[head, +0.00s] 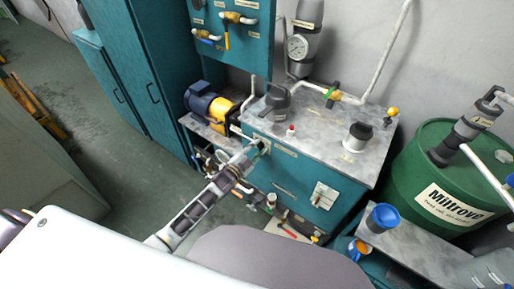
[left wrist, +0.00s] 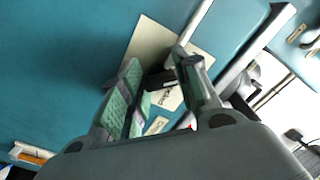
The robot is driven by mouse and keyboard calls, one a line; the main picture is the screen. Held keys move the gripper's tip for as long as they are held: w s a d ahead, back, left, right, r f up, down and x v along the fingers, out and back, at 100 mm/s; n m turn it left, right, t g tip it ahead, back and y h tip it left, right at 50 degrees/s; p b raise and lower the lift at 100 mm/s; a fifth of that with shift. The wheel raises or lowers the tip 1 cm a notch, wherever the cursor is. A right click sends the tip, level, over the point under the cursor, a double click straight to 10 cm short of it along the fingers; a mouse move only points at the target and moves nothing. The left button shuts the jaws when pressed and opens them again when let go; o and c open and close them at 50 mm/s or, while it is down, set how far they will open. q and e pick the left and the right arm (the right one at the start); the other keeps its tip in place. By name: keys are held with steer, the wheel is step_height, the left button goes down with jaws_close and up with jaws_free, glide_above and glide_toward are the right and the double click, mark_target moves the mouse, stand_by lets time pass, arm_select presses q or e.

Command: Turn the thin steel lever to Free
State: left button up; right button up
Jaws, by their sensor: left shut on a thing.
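My left gripper (head: 261,149) reaches the front of the teal cabinet (head: 290,180), near its upper left corner. In the left wrist view its two green-padded fingers (left wrist: 160,88) stand in front of a pale plate (left wrist: 148,42) on the teal panel. A thin, light steel lever (left wrist: 198,25) runs down from the top towards the fingers. The gripper is shut on the lever, near a dark piece between the fingers. The fingers hide the grip point, and I cannot read the plate's markings. My right gripper is not in view.
A second pale plate (head: 324,195) is on the cabinet front to the right. A pump with a yellow part (head: 217,108) stands to the left. A green drum (head: 420,170) stands at right.

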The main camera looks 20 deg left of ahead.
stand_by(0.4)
arm_select(q)
steer(key=o, duration=1)
steer(key=shift+a, duration=0.1)
steer(key=shift+v, duration=6)
steer(key=shift+n, duration=0.3)
